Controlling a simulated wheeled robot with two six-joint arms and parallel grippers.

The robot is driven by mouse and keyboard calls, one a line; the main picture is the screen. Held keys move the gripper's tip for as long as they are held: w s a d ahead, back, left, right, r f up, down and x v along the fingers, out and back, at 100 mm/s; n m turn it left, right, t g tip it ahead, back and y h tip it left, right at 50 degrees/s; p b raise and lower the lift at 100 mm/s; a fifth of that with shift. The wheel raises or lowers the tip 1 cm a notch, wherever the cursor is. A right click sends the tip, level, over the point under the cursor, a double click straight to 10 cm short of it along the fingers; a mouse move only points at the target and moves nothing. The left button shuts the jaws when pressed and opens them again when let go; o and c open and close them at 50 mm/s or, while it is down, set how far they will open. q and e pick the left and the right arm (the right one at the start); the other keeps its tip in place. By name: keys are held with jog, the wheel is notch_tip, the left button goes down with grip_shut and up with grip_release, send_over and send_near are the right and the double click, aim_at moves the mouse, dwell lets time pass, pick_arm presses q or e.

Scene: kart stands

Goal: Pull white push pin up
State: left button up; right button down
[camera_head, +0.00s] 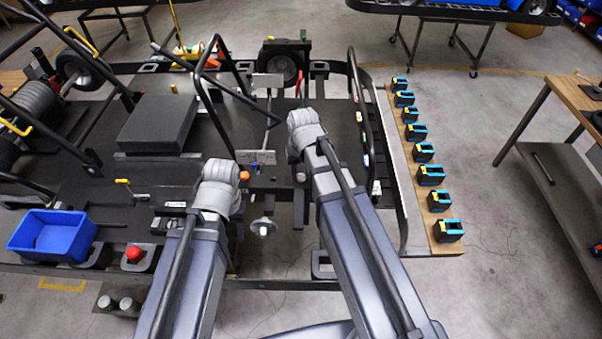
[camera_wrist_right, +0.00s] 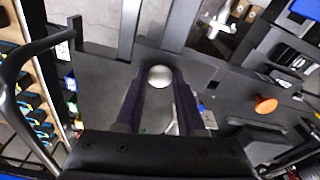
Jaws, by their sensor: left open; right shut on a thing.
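The white push pin (camera_wrist_right: 159,76) shows as a round, pale head between the fingertips of my right gripper (camera_wrist_right: 159,92) in the right wrist view. The right gripper is shut on it, one dark finger on each side. The pin's shaft is hidden below its head. In the head view, my right arm's grey wrist (camera_head: 305,132) is over the middle of the kart frame, and its fingers are hard to make out. My left gripper (camera_head: 217,188) is open and further left, near an orange knob (camera_head: 244,175); its fingertips are mostly hidden by the arm.
A wooden strip (camera_head: 432,190) with several black, blue and yellow blocks runs along the right side. A blue bin (camera_head: 50,233) and a red button (camera_head: 134,253) are at the lower left. Black tubes and a curved bar surround the frame.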

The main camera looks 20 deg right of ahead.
aim_at(302, 179)
jog(key=shift+r, duration=0.2)
jog(key=shift+c, duration=2.2)
grip_release()
jog(key=r+p, duration=0.5)
jog(key=s+r+p, duration=0.1)
jog(key=r+p, duration=0.1)
jog(key=p, duration=0.1)
jog(key=shift+r, duration=0.4)
jog(key=shift+f, duration=0.1)
